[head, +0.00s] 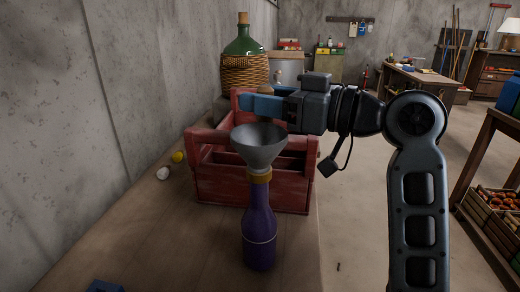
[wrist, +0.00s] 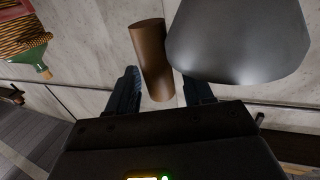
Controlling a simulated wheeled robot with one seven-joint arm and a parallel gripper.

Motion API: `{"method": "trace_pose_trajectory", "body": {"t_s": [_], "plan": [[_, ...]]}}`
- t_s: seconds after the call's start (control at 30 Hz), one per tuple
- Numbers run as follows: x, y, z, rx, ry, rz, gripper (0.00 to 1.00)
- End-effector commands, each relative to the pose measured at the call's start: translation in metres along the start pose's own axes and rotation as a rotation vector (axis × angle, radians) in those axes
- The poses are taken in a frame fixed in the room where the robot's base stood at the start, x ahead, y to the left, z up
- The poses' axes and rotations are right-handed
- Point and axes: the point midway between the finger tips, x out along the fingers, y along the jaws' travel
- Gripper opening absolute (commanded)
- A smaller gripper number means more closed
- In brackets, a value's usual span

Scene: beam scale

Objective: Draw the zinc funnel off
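The grey zinc funnel (head: 259,144) sits upright, mouth up, on the neck of a purple bottle (head: 259,228) that stands on the bench. In the wrist view the funnel (wrist: 240,40) fills the upper right as a smooth grey shape. A brown cylindrical grip (wrist: 152,55) stands beside it; its top (head: 265,89) shows above my fingers in the head view. Whether it joins the funnel is hidden. My gripper (head: 262,104) is just above and behind the funnel rim. In the wrist view its fingers (wrist: 160,90) are apart, one on each side of the grip, with small gaps.
A red wooden crate (head: 225,187) stands right behind the bottle. A green demijohn in wicker (head: 244,72) is farther back. Small yellow (head: 178,157) and white (head: 163,173) items lie left of the crate. The concrete wall bounds the left; the bench (head: 170,235) is mostly bare in front.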

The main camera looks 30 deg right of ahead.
Motion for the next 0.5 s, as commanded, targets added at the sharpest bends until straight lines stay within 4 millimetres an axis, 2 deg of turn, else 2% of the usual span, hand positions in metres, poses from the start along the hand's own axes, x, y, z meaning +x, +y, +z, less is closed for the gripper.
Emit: {"method": "trace_pose_trajectory", "body": {"t_s": [0.07, 0.5], "plan": [[-0.0002, 0.0001, 0.0, 0.0, 0.0, 0.0, 0.43], [-0.0003, 0.0001, -0.0001, 0.0, 0.0, 0.0, 0.01]]}}
